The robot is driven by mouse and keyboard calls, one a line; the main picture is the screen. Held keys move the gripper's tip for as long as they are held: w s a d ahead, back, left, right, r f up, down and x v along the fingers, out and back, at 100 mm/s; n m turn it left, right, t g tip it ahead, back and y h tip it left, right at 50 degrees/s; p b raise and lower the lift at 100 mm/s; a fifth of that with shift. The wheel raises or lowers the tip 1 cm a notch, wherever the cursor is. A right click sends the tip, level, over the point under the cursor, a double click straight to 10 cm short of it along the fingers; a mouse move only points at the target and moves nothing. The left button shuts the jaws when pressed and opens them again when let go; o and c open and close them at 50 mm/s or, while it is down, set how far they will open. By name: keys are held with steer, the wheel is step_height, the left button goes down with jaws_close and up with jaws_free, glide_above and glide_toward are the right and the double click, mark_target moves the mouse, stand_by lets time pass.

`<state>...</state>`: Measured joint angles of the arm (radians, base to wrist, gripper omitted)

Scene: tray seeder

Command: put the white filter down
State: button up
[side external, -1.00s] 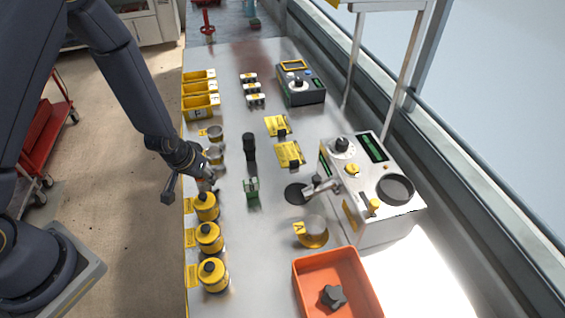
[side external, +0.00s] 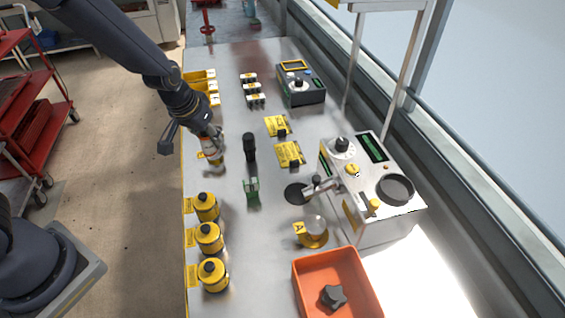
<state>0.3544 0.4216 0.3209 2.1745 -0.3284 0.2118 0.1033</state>
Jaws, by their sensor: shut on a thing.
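My gripper (side external: 213,141) is over the left side of the bench, pointing down, shut on a small pale piece that looks like the white filter. The fingers mostly hide this piece, so its outline is unclear. A grey metal cup (side external: 215,166) stands on the bench just below the fingertips. I cannot tell whether the held piece touches it. A yellow label (side external: 203,155) lies beside it at the bench's left edge.
Several yellow canisters with black knobs (side external: 209,238) line the near left edge. A black upright post (side external: 249,147) and a green block (side external: 252,190) stand right of my gripper. Yellow bins (side external: 206,75) are behind it. An orange tray (side external: 303,282) sits at the front.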

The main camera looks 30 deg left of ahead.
steer(key=w+a+r, duration=0.2)
steer(key=w+a, duration=0.2)
steer(key=w, duration=0.5)
steer(key=w+f, duration=0.3)
steer(key=w, duration=0.1)
steer(key=w+a+f, duration=0.1)
steer(key=w+f, duration=0.2)
steer(key=w, duration=0.1)
steer(key=w+f, duration=0.3)
steer(key=w, duration=0.2)
steer(key=shift+w+a+f, duration=0.1)
steer(key=shift+a+f, duration=0.05)
steer(key=shift+a, duration=0.2)
steer(key=shift+w+f, duration=0.35)
steer(key=shift+f, duration=0.05)
steer(key=shift+w+f, duration=0.1)
steer(key=shift+f, duration=1.5)
steer(key=shift+f, duration=0.1)
steer(key=o, duration=1.1)
